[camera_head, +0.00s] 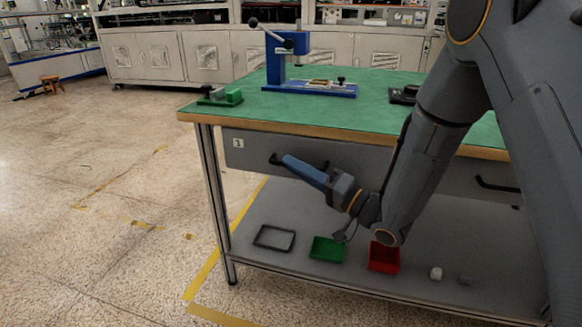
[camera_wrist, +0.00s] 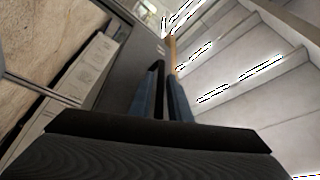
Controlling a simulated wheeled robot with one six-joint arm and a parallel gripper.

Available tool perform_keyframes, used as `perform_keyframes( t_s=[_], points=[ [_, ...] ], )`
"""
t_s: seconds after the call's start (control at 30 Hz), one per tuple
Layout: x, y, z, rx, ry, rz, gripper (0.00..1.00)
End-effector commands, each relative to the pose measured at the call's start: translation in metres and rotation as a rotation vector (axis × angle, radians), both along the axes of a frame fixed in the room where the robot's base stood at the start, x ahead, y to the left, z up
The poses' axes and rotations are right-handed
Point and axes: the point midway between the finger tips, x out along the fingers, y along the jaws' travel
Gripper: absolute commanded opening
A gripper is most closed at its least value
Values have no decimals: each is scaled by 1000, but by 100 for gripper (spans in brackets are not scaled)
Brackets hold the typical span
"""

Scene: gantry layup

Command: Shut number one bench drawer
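The bench drawer with a small number label (camera_head: 238,143) is the grey front at the left under the green-topped bench; the label looks like a 1. Its front sits close under the tabletop edge, and I cannot tell whether a gap stands behind it. Its black handle (camera_head: 325,165) is partly hidden by my gripper. My gripper (camera_head: 287,159) has its blue fingers at the handle's left part. In the wrist view the handle (camera_wrist: 160,70) shows between the two fingers (camera_wrist: 165,97), against the grey front. Whether the fingers press on it is unclear.
Another drawer handle (camera_head: 497,185) is to the right. A blue press (camera_head: 310,88) and a green fixture (camera_head: 222,96) stand on the benchtop (camera_head: 385,90). The lower shelf (camera_head: 270,215) holds a green bin (camera_head: 327,249), a red bin (camera_head: 384,257) and a dark frame (camera_head: 274,237).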

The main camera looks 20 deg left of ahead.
Motion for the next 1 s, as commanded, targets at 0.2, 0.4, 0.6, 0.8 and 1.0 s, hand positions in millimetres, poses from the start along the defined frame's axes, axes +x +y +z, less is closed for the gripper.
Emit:
perform_keyframes(
  t_s=[0.2, 0.4, 0.6, 0.8, 1.0],
  points=[
    [2, 14, 2, -1, 2, 2, 17],
    [2, 16, 3, 0, 1, 3, 17],
    [2, 16, 3, -1, 0, 3, 0],
    [4, 16, 3, 0, 1, 2, 0],
    [32, 18, 3, 0, -2, 2, 0]
  ],
)
